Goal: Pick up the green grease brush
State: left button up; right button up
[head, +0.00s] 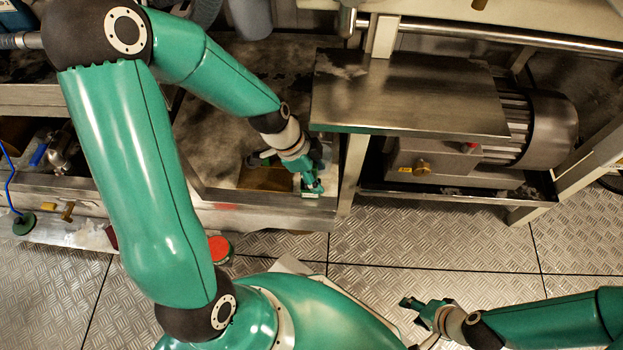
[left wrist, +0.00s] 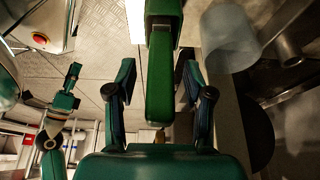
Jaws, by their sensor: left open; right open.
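A long green bar, which looks like the green grease brush (left wrist: 163,80), runs down the middle of the left wrist view. It lies between the two fingers of my left gripper (left wrist: 160,88), with a gap on each side. In the head view my left gripper (head: 313,183) is low over the right end of the metal bench, beside the table leg. The brush cannot be told clearly from the fingers there. My right gripper (head: 425,306) is open and empty above the floor at lower right. It also shows in the left wrist view (left wrist: 72,78).
A steel-topped table (head: 410,95) stands just right of my left gripper, with a motor (head: 545,130) beneath it. A brown block or opening (head: 267,178) lies left of the gripper. A red-topped round thing (head: 220,247) is near the bench front. Plate floor at right is clear.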

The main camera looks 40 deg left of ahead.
pick_arm(q)
grip_shut()
jog(key=shift+r, duration=0.15)
notch_tip(320, 180, up, 10)
jog(key=p, duration=0.4)
